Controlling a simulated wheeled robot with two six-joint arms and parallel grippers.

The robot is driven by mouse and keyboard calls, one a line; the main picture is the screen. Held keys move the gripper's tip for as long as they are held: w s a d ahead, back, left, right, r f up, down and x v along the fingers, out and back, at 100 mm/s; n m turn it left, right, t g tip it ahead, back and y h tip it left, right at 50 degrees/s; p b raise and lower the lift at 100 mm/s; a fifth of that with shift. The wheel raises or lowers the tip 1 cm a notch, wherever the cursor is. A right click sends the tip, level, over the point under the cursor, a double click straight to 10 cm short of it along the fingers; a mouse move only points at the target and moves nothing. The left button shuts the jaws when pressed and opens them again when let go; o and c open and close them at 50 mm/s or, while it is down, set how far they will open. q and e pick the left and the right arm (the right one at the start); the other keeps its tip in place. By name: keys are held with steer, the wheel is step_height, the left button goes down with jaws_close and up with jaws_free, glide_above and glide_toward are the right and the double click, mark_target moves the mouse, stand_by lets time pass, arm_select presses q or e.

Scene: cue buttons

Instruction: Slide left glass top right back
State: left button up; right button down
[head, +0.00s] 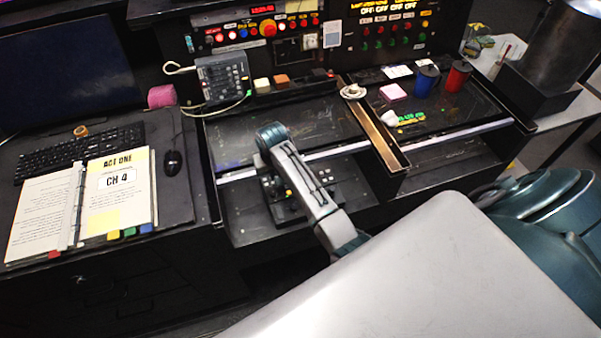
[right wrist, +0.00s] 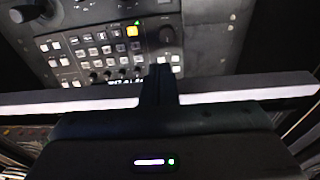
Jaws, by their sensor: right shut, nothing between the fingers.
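The left glass top (head: 310,122) is a dark, glossy sheet with faint scribbles, on the left half of the console, with a pale strip (head: 236,175) along its front edge. A dark recess with a button panel (head: 333,190) shows in front of it. My right arm crosses the strip in the head view and hides part of the glass and panel. In the right wrist view my right gripper (right wrist: 160,76) is shut and empty, its dark fingers crossing in front of a pale strip (right wrist: 235,95). I cannot tell whether they touch it. My left gripper is out of view.
A brown-edged divider (head: 378,135) separates the left glass from the right glass top (head: 455,112). Blue (head: 427,78) and red (head: 458,76) cups stand on the right side. A keypad box (head: 222,80) with a cable stands left. An open binder (head: 85,205) lies farther left.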

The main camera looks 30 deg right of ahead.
steer(key=shift+w+d, duration=0.2)
steer(key=shift+w, duration=0.65)
steer(key=shift+w+d+b, duration=0.35)
steer(key=shift+w+b, duration=0.4)
steer(key=shift+w, duration=0.7)
steer(key=shift+w+d+b, duration=0.35)
steer(key=shift+w+b, duration=0.4)
steer(key=shift+w, duration=0.7)
steer(key=shift+w+d+b, duration=0.35)
steer(key=shift+w+b, duration=0.4)
steer(key=shift+w, duration=0.7)
